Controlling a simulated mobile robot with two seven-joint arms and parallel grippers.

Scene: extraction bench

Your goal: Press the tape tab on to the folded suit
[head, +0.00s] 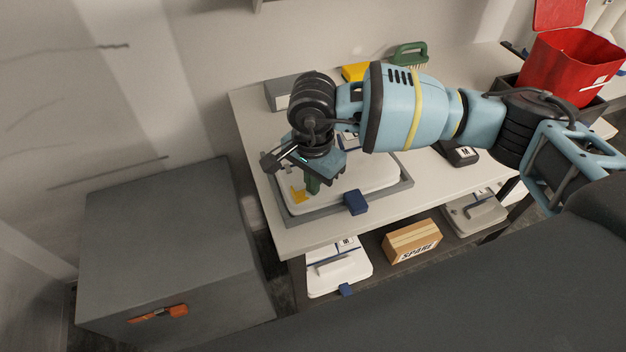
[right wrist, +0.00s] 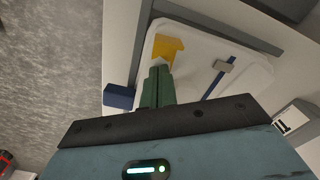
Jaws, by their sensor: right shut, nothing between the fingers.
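The folded suit (head: 370,181) is a flat white bundle lying in a grey frame (head: 402,186) on the bench; it also shows in the right wrist view (right wrist: 200,55). The yellow tape tab (head: 299,195) is at the suit's near left corner; in the right wrist view the tab (right wrist: 170,45) lies just past my fingertips. My right gripper (head: 312,188) points down with its green fingers shut and empty, right beside the tab. In the right wrist view its fingertips (right wrist: 160,70) meet the tab's edge; I cannot tell whether they touch. My left gripper is out of view.
A blue block (head: 356,203) sits on the frame's front edge. A grey box (head: 282,94), a yellow item (head: 355,72) and a green-handled brush (head: 408,55) stand behind. A red bin (head: 568,68) is at right. The lower shelf holds a SPARE carton (head: 411,242). A grey cabinet (head: 160,235) stands left.

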